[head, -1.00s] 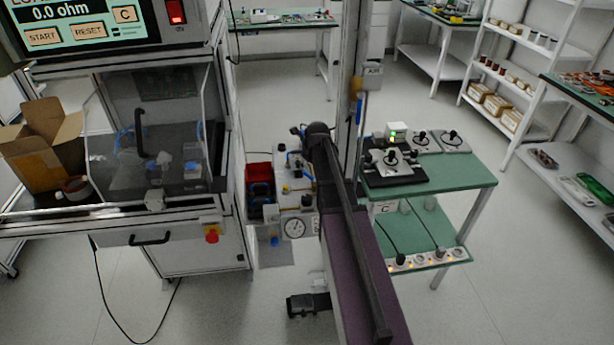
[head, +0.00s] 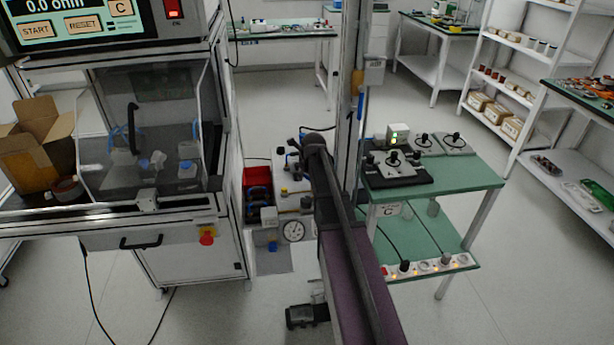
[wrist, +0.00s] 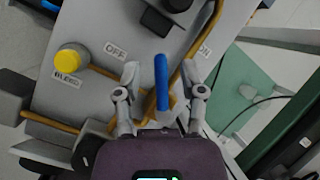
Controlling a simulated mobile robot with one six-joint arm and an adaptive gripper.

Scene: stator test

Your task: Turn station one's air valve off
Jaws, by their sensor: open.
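A blue valve lever (wrist: 162,82) shows in the wrist view on a pale panel (wrist: 90,25) with brass-coloured pipes. An OFF label (wrist: 115,50) is to its left and an ON label (wrist: 205,48) to its right. The lever stands between them in the picture. My gripper (wrist: 160,90) is open, with one finger on each side of the lever. I cannot tell whether either finger touches it. In the head view, the panel (head: 292,187) with its round gauge (head: 292,231) is partly hidden behind my arm.
A yellow knob (wrist: 70,59) marked BLEED is left of the lever. A dark block (wrist: 160,15) lies above it in the wrist view. In the head view, a red bin (head: 257,178) is left of the panel and a green-topped bench (head: 470,180) is to the right.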

